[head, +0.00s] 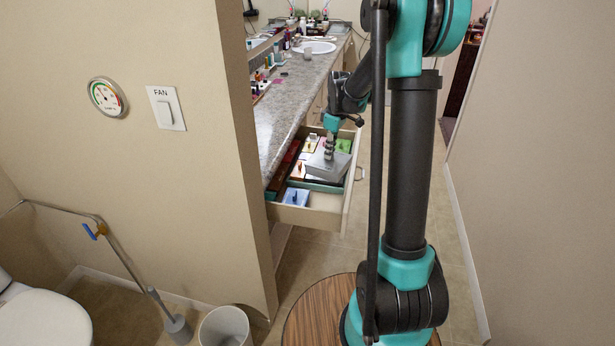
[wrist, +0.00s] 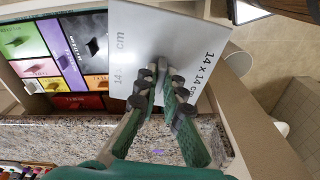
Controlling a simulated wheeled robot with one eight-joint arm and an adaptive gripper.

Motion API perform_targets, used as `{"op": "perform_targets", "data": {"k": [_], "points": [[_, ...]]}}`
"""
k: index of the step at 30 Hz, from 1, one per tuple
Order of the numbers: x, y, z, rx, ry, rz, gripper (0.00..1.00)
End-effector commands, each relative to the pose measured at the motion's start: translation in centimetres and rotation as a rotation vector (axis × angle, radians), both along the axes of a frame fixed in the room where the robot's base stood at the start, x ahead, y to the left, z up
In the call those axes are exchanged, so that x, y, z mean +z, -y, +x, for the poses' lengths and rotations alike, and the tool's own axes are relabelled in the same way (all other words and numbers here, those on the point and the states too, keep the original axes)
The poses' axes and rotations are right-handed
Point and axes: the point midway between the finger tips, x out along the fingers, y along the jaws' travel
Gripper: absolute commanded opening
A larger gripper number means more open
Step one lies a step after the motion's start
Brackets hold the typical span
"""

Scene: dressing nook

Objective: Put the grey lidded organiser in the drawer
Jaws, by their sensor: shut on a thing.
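The grey lidded organiser (head: 322,169) is a flat square box over the open drawer (head: 308,218). My gripper (head: 329,154) is shut on it from above, at the middle of its lid. In the wrist view the organiser (wrist: 140,32) carries "14 x 14 cm" lettering, and the fingertips of my gripper (wrist: 157,78) close at the lid. The organiser sits turned against the drawer's lines in that view. I cannot tell whether it touches the drawer floor or the boxes. It hides part of the drawer.
Coloured labelled boxes (wrist: 47,68) fill several places in the drawer, and a blue one (head: 296,196) stands near its near end. A pale bare patch (head: 325,201) shows beside the blue box. The granite counter (head: 290,98) overhangs the drawer's left side.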

Motion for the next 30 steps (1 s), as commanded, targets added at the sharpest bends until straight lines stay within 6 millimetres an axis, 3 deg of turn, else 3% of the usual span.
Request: {"op": "perform_targets", "data": {"k": [6, 11, 24, 30], "points": [[-0.6, -0.7, -0.7, 0.223, 0.012, 0.012, 0.0], [-2.0, -0.8, -0.8, 0.265, 0.015, 0.013, 0.0], [-12.4, -0.7, -0.8, 0.263, 0.015, 0.013, 0.0], [-15.9, -0.7, -0.8, 0.263, 0.015, 0.013, 0.0]]}}
